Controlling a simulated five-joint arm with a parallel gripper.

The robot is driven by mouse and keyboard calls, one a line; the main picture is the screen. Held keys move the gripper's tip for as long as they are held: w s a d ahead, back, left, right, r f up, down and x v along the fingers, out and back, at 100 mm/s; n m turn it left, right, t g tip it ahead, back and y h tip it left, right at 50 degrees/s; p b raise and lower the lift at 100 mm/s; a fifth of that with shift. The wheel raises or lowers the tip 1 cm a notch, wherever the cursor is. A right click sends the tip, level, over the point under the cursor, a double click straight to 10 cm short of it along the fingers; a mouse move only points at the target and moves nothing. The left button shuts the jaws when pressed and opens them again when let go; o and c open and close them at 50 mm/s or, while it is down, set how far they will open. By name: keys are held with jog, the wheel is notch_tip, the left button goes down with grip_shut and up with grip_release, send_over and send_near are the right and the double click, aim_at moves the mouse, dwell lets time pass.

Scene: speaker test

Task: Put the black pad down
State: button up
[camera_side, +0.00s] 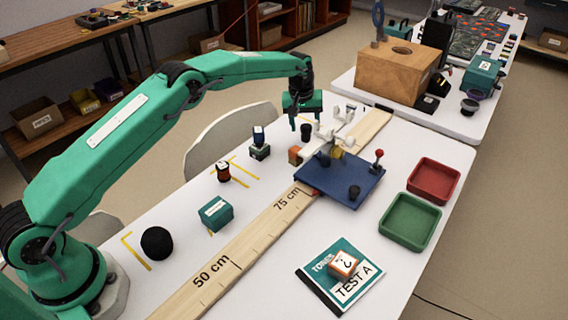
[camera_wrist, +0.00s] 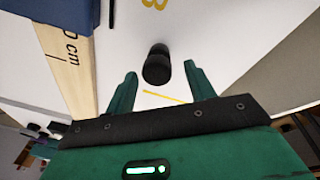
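A small black pad-like piece (camera_side: 305,134), roughly cylindrical, shows just below my gripper (camera_side: 305,121), near the far edge of the white table. In the wrist view the black piece (camera_wrist: 157,64) lies between and slightly beyond the two green fingertips. Light gaps show between it and both fingers. My gripper is open and holds nothing that I can see. The piece appears to rest on the white table, beside a yellow line (camera_wrist: 166,97); its underside is hidden.
A blue board (camera_side: 335,187) with a white fixture (camera_side: 325,140) and a red-knobbed lever (camera_side: 378,157) stands close by. A wooden ruler (camera_side: 240,250) runs along the table. Red (camera_side: 455,197) and green (camera_side: 425,240) trays lie right.

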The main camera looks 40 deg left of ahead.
notch_tip(320, 180, up, 12)
jog(key=s, duration=0.2)
dwell(0.7)
jog(key=shift+s+a+r, duration=0.1)
jog(key=shift+s, duration=0.05)
dwell(0.3)
jog(key=s+a+r+m+t, duration=0.1)
jog(key=s+r+m, duration=0.1)
jog(key=s+r, duration=0.7)
jog(key=s+a+r+m+t, duration=0.1)
jog(key=s+r+m, duration=0.1)
jog(key=s+r, duration=0.75)
jog(key=s+f+m, duration=0.1)
jog(key=s+f, duration=0.3)
jog(key=s, duration=0.9)
jog(key=s+a+f+m+t, duration=0.1)
jog(key=s+f, duration=0.4)
jog(key=s, duration=0.7)
jog(key=shift+s+a+f+m, duration=0.2)
jog(key=shift+s+a+m, duration=0.1)
jog(key=shift+s+m, duration=0.1)
